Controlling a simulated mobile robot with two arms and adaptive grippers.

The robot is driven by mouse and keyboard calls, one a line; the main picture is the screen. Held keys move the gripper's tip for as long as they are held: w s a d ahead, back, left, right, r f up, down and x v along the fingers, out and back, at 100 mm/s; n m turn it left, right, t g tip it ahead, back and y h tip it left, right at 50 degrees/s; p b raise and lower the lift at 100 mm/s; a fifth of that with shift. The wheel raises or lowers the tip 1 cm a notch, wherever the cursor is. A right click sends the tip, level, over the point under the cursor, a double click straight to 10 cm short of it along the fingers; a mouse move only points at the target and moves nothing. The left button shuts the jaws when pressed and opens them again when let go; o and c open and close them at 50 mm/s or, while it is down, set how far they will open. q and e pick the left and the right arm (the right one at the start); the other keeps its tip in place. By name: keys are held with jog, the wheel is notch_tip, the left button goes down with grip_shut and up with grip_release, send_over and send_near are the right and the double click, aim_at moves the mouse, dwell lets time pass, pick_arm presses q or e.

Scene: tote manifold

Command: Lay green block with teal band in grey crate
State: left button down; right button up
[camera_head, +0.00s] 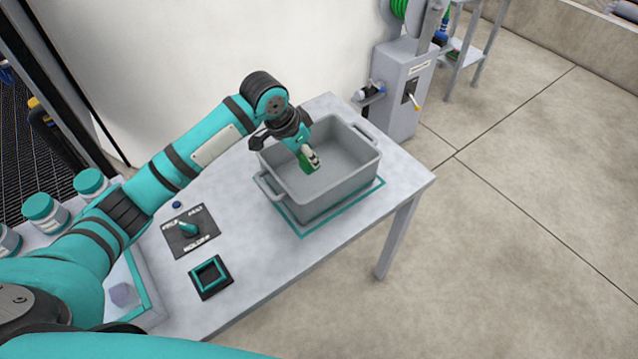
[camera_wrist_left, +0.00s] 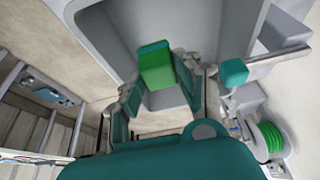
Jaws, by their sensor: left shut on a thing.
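The green block (camera_head: 305,163) is held in my left gripper (camera_head: 313,157), at the left part of the grey crate's opening. I cannot tell how far the block is above the crate floor. My right gripper is not in view.
The crate stands on a teal-edged mat (camera_head: 303,232) near the right end of the table (camera_head: 270,285). A dark plate with a teal handle (camera_head: 190,229) and a small teal-framed square (camera_head: 209,275) lie left of it. Teal-lidded jars (camera_head: 40,207) stand farther left.

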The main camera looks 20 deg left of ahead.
pick_arm(q)
notch_tip(320, 180, down, 10)
jog(key=shift+r+p, duration=0.1)
jog(key=shift+p, duration=0.35)
jog(key=shift+f, duration=0.2)
jog(key=c, duration=0.9)
grip_release()
jog(key=v, duration=1.2)
jog(key=shift+r, duration=0.2)
jog(key=shift+d, duration=0.1)
